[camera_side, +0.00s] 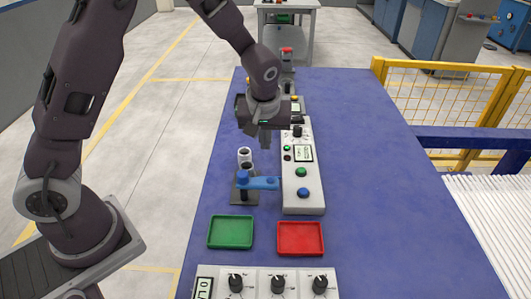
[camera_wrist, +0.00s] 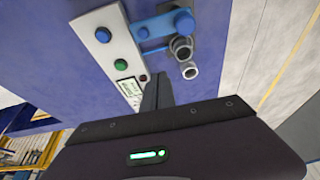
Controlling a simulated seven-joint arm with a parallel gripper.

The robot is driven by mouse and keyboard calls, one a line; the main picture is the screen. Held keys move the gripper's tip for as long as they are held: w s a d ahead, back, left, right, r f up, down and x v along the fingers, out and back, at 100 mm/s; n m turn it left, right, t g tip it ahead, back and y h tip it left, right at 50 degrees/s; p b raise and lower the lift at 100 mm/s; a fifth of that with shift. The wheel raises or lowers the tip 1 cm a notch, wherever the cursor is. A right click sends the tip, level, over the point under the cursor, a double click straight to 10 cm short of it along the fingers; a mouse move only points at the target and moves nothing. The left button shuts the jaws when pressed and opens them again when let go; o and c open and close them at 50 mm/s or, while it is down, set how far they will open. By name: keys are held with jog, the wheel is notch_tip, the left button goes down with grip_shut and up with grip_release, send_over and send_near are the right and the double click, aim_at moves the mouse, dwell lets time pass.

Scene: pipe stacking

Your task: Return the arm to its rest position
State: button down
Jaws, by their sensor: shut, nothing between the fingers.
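My gripper (camera_side: 265,138) hangs above the blue table, beside the left edge of the white control panel. Its fingers are together with nothing between them. The shut fingers also show in the wrist view (camera_wrist: 158,90), pointing toward the table. A grey pipe piece (camera_side: 244,155) stands upright just in front of the gripper, close to a blue fixture arm (camera_side: 262,183) on a dark base. In the wrist view two grey pipe rings (camera_wrist: 182,50) show beside the blue fixture, apart from my fingers.
The white control panel (camera_side: 303,190) with buttons and a small display lies right of the fixture. A green tray (camera_side: 230,232) and a red tray (camera_side: 300,238) sit at the front. Another panel with knobs (camera_side: 265,284) is nearest. The table's right side (camera_side: 375,180) is clear.

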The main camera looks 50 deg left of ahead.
jog(key=s+r+m+h, duration=0.1)
jog(key=s+r, duration=0.4)
jog(key=r, duration=0.3)
jog(key=s+d+r+m+t, duration=0.1)
jog(key=s+r+m, duration=0.2)
jog(key=s, duration=0.8)
jog(key=s+d+r+m+t+h, duration=0.1)
jog(key=s+r+m, duration=0.3)
jog(key=s, duration=0.7)
notch_tip(320, 180, up, 2)
jog(key=shift+d+r+m+t+h, duration=0.15)
jog(key=shift+d+m+t+h, duration=0.15)
jog(key=shift+d+t, duration=0.1)
